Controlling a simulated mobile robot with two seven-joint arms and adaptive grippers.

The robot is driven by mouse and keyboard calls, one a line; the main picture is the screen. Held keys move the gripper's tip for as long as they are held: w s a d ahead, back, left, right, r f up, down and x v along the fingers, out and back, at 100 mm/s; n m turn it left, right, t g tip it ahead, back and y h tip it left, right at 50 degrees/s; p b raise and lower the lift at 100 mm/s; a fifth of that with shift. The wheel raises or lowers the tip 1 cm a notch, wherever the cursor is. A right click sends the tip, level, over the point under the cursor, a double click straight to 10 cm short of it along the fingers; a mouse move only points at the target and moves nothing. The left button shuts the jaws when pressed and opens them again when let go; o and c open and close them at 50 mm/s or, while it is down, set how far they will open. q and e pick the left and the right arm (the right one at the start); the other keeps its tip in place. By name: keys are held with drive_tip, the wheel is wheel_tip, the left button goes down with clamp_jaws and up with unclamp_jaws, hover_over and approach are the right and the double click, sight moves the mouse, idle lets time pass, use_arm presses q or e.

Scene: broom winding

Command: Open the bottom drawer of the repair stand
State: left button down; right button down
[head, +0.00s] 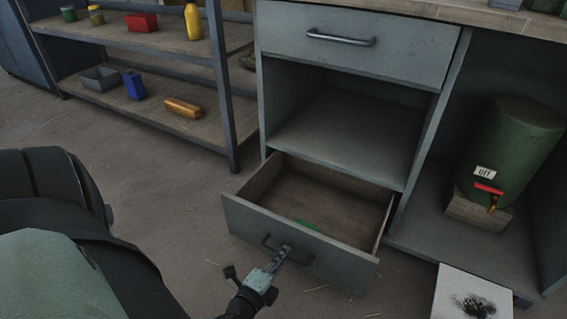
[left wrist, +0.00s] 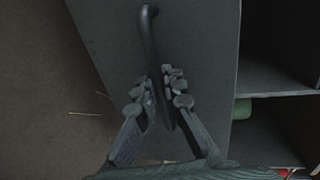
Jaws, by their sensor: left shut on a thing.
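The repair stand (head: 450,60) is a grey cabinet with a shut top drawer (head: 360,40), an open shelf and a bottom drawer (head: 300,246). The bottom drawer is pulled well out, and its wooden inside shows. A small green thing (head: 308,226) lies in it, partly hidden by the front panel. My left gripper (head: 283,254) is shut on the drawer's dark bar handle (head: 267,243). In the left wrist view, the fingers (left wrist: 161,88) close around the handle (left wrist: 149,25) in front of the grey drawer panel (left wrist: 195,35). My right gripper is not in view.
A green tank (head: 515,145) with a red-handled tap stands on a block in the right bay. A stained white sheet (head: 450,290) lies low at the right. A shelf rack (head: 215,140) with several small items stands at the left. The floor (head: 180,215) before it is clear.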

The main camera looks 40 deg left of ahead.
use_arm(q)
drive_tip(key=c, duration=1.6)
unclamp_jaws()
